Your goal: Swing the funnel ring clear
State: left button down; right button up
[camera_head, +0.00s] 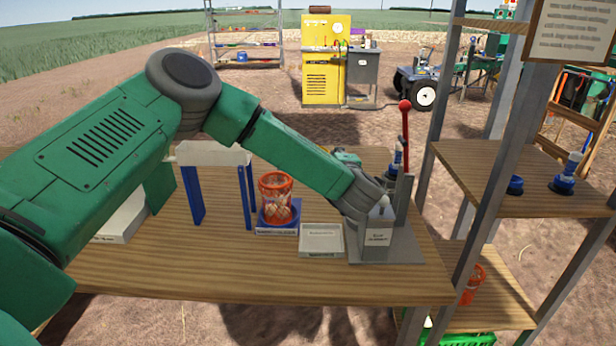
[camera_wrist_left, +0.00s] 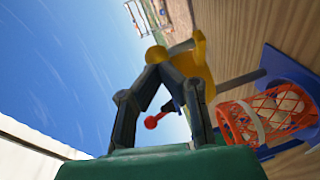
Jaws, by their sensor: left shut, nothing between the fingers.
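My left arm reaches across the table to the grey machine (camera_head: 378,238), with its wrist in front of the machine's upper part. My left gripper (camera_wrist_left: 158,75) shows in the left wrist view with its dark fingers shut and nothing held. A yellow curved piece (camera_wrist_left: 198,62) with a rounded knob is by the fingertips; it may be the funnel ring, but I cannot tell if they touch. A little yellow (camera_head: 346,156) shows behind my forearm in the head view. A red-knobbed lever (camera_head: 405,130) stands upright at the machine. My right gripper is not in view.
An orange mesh basket (camera_head: 275,198) stands on a blue base left of the machine, also in the left wrist view (camera_wrist_left: 262,118). A shelf post (camera_head: 480,190) rises close at the right. The table front (camera_head: 250,280) is bare.

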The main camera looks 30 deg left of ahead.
pick_arm(q)
jog(key=shift+w+a+b, duration=0.15)
jog(key=shift+w+b, duration=0.2)
jog(key=shift+w, duration=0.8)
jog(key=shift+w+a+b, duration=0.15)
jog(key=shift+w+b, duration=0.15)
jog(key=shift+w, duration=0.8)
